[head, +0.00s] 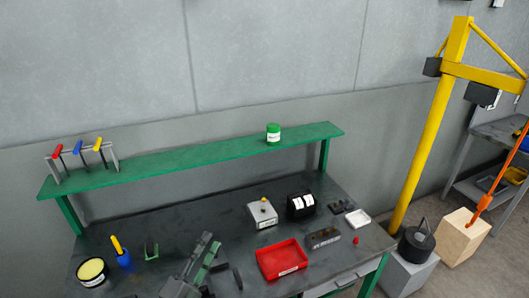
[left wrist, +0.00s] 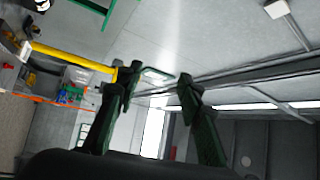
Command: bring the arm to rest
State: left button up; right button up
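My left gripper (head: 211,243) shows at the bottom middle of the head view, in front of the dark workbench top (head: 175,225). In the left wrist view its two dark green fingers (left wrist: 158,78) stand well apart with nothing between them. My right gripper is in neither view.
On the workbench are a red tray (head: 282,259), a grey box (head: 262,213), a black label box (head: 300,205), a blue cup (head: 124,259) and a yellow-topped tin (head: 92,271). A yellow crane (head: 430,130) stands right.

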pick_arm(q)
jog(key=a+f+n+g+y, duration=0.1)
jog(key=a+f+n+y, duration=0.7)
jog(key=a, duration=0.2)
jog(key=s+a+f+n+g+y, duration=0.2)
jog(key=s+a+f+n+g, duration=0.25)
jog(key=f, duration=0.45)
jog(key=s+a+f+n+g+y, duration=0.1)
jog(key=s+a+f+n+g, duration=0.4)
jog(key=f, duration=0.5)
jog(key=s+f+n+g+h, duration=0.1)
jog(key=s+f+g, duration=0.2)
jog(key=s+f, duration=0.5)
jog(key=s+f+n+g, duration=0.2)
jog(key=s+f+g, duration=0.15)
jog(key=s, duration=0.85)
notch_tip(320, 180, down, 32)
jog(key=s+d+m+b, duration=0.1)
jog(key=d+b, duration=0.1)
jog(key=s+f+g+h+b, duration=0.1)
jog(key=s+f+b, duration=0.1)
jog(key=s+f, duration=1.7)
jog(key=shift+s+a+f+m+g, duration=0.2)
jog(key=shift+s+f+m+g, duration=0.05)
jog(key=shift+s+m+g, duration=0.1)
